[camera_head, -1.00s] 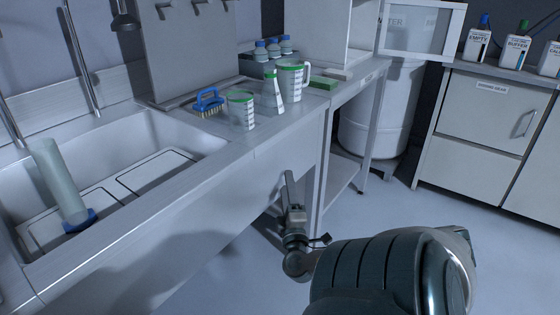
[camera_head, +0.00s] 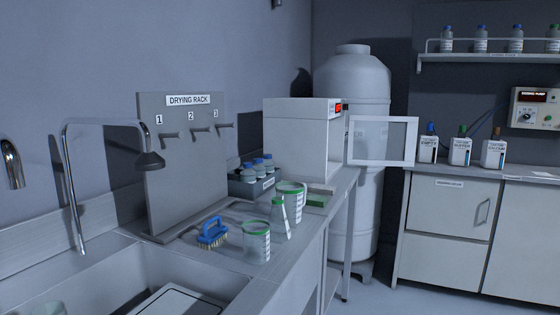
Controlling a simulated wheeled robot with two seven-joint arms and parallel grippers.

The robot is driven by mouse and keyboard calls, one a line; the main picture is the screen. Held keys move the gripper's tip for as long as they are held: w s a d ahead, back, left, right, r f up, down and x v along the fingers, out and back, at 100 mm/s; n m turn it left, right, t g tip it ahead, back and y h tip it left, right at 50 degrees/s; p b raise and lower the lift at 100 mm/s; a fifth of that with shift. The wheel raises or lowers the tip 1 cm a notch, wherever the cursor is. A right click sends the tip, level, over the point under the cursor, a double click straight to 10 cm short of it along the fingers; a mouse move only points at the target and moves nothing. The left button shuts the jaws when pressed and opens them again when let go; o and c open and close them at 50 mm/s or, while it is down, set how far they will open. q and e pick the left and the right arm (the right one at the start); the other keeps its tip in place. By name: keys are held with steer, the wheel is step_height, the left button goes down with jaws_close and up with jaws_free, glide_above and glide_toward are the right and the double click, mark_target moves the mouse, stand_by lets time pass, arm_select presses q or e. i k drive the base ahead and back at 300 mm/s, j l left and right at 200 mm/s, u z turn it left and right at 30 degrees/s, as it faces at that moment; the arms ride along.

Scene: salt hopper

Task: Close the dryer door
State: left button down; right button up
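The dryer (camera_head: 292,138) is a white box with a small red display at its upper right. It stands at the far end of the steel counter. Its door (camera_head: 411,142), a white frame around a see-through pane, stands open and swung out to the right, in front of the big white tank. The dryer's inside is mostly hidden from this angle. Neither of my grippers shows in the head view now.
On the counter (camera_head: 292,225) are a blue brush (camera_head: 212,233), a beaker (camera_head: 256,242), a green-capped bottle (camera_head: 279,218), a jug (camera_head: 292,197) and a bottle tray (camera_head: 243,184). The drying rack (camera_head: 158,150) stands behind. A tank (camera_head: 352,85) and a cabinet (camera_head: 448,208) stand right. Floor shows at lower right.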

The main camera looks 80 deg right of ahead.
mark_target(412, 121)
steer(key=k, duration=0.65)
steer(key=z, duration=2.5)
steer(key=i+l, duration=0.15)
steer(key=i, duration=0.4)
steer(key=i+l+z, duration=0.1)
steer(key=i, duration=0.5)
